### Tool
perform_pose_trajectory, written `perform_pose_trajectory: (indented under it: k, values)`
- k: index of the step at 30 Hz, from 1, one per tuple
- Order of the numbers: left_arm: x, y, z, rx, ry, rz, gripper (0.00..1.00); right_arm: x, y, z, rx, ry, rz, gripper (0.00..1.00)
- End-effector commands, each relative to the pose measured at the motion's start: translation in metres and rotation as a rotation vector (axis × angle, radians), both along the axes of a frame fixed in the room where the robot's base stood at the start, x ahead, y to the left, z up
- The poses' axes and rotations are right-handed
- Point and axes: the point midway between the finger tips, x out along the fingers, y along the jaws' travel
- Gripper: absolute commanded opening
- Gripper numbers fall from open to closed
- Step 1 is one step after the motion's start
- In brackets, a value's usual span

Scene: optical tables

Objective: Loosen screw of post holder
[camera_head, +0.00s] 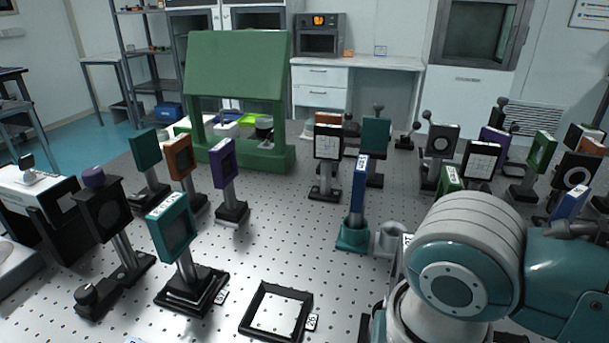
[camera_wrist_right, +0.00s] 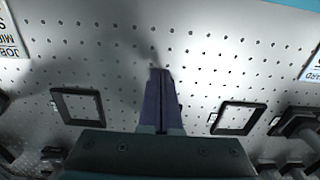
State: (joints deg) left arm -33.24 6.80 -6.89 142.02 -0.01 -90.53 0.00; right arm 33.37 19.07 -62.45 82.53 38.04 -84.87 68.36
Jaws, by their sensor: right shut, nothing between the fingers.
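Several mounts on posts in post holders stand on the perforated table in the head view. The nearest are a teal mount (camera_head: 172,228) on a black base and a black mount (camera_head: 103,215) on a long black base. A blue mount (camera_head: 358,185) stands upright on a teal base (camera_head: 352,238), just left of my right arm. I cannot tell which holder the task means, and no screw is clear. My right gripper (camera_wrist_right: 161,72) shows in the right wrist view, shut and empty above bare table, touching no holder. In the head view my right arm hides it. My left gripper is not in view.
A black square frame (camera_head: 277,312) lies at the table's front. Two such frames, left (camera_wrist_right: 78,106) and right (camera_wrist_right: 238,118), show in the wrist view. A green stand (camera_head: 240,85) is at the back. More mounts crowd the right side. The middle table is fairly clear.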

Motion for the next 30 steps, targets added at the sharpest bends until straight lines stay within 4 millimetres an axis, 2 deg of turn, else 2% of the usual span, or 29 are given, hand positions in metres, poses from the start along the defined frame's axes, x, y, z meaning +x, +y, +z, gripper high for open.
perform_pose_trajectory:
  k: [30]
  values:
    - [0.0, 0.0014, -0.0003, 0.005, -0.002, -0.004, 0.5, 0.0081, 0.0007, 0.0007, 0.0, -0.003, -0.002, 0.0]
